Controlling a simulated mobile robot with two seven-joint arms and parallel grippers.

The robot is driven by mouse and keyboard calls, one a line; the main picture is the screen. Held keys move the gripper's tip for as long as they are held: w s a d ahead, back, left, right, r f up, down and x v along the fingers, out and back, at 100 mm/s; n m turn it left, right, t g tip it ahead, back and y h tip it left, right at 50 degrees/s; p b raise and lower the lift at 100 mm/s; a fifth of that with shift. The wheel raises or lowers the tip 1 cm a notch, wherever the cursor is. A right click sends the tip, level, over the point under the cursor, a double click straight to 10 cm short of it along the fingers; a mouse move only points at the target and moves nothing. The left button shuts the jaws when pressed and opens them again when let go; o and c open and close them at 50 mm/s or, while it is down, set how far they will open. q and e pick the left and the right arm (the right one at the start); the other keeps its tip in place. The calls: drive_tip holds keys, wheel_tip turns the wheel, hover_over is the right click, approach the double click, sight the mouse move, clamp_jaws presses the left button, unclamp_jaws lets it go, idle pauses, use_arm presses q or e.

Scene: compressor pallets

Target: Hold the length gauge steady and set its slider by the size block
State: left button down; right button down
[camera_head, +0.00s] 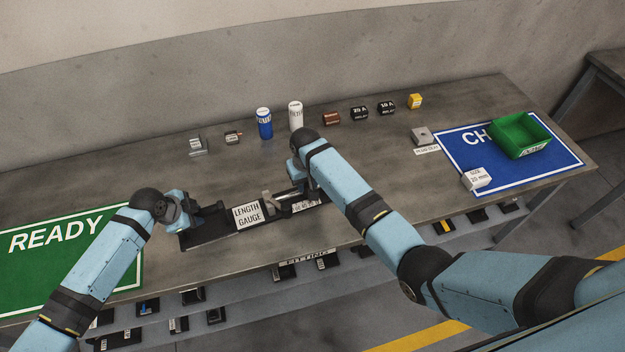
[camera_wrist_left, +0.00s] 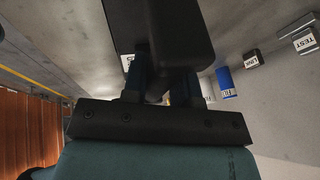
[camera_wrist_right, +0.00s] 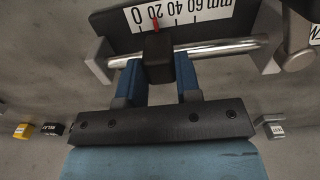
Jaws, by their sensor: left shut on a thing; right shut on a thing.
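The length gauge (camera_head: 210,232) is a long dark bar with a white label, lying along the front middle of the bench. My left gripper (camera_head: 188,215) is shut on its left end; in the left wrist view a dark part fills the space at the fingers (camera_wrist_left: 160,85). My right gripper (camera_head: 303,185) is shut on the slider (camera_wrist_right: 158,55), a black block on a bright rod. The slider's red pointer (camera_wrist_right: 155,25) is close to the 20 of the mm scale (camera_wrist_right: 180,14). The white size block (camera_head: 477,180), marked 20 mm, sits on the blue mat's left part.
The blue mat (camera_head: 540,168) carries a green bin (camera_head: 519,136) at the right. A green READY mat (camera_head: 60,245) lies at the left. Cans (camera_head: 264,123) and small parts line the back. A grey block (camera_head: 421,136) stands left of the blue mat. A lower shelf holds fittings.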

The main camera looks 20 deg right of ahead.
sight(306, 184)
drive_tip(key=c, duration=0.8)
unclamp_jaws()
drive_tip(key=shift+a, duration=0.1)
wheel_tip(306, 184, up, 12)
drive_tip(key=shift+s, duration=0.1)
